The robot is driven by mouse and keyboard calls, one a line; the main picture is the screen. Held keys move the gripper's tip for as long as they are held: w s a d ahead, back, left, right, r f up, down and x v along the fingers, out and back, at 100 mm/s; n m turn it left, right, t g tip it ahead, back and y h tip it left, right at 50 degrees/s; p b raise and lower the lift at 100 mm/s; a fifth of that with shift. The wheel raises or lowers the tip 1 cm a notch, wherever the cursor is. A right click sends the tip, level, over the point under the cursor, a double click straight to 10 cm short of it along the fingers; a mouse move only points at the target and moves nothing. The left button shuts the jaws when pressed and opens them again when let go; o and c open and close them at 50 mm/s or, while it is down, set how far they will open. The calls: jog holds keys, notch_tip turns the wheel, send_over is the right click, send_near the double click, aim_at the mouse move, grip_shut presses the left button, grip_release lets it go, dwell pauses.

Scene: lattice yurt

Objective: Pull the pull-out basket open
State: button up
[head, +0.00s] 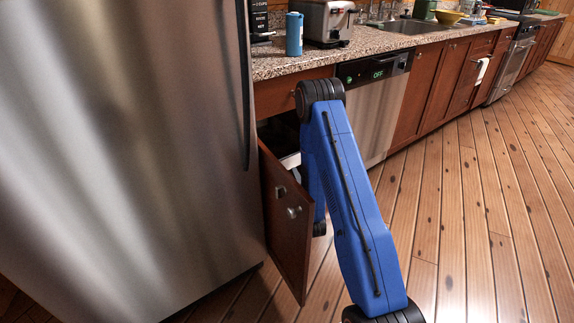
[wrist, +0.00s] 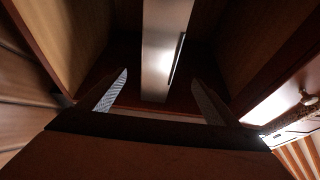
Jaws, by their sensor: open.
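In the wrist view, a pale grey panel with a bright vertical strip, apparently the pull-out basket (wrist: 157,50), stands inside the dark cabinet. My gripper (wrist: 160,78) is open, with one finger on each side of the panel's lower end. I cannot tell whether the fingers touch it. In the head view, a small pale part of it (head: 291,160) shows in the cabinet opening, and my blue arm hides the gripper and most of the opening. The cabinet's brown door (head: 285,225) hangs open.
A steel fridge (head: 130,150) stands close on the left, beside the open door. A dishwasher (head: 372,105) is right of the cabinet. The counter (head: 390,40) carries a blue can (head: 294,34) and a toaster (head: 325,22). The wooden floor (head: 470,210) at right is clear.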

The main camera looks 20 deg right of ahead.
aim_at(287, 164)
jog(key=w, duration=0.5)
jog(key=w+d, duration=0.1)
jog(key=w, duration=0.4)
jog(key=w+d, duration=0.1)
jog(key=w, duration=0.4)
jog(key=shift+c, duration=0.3)
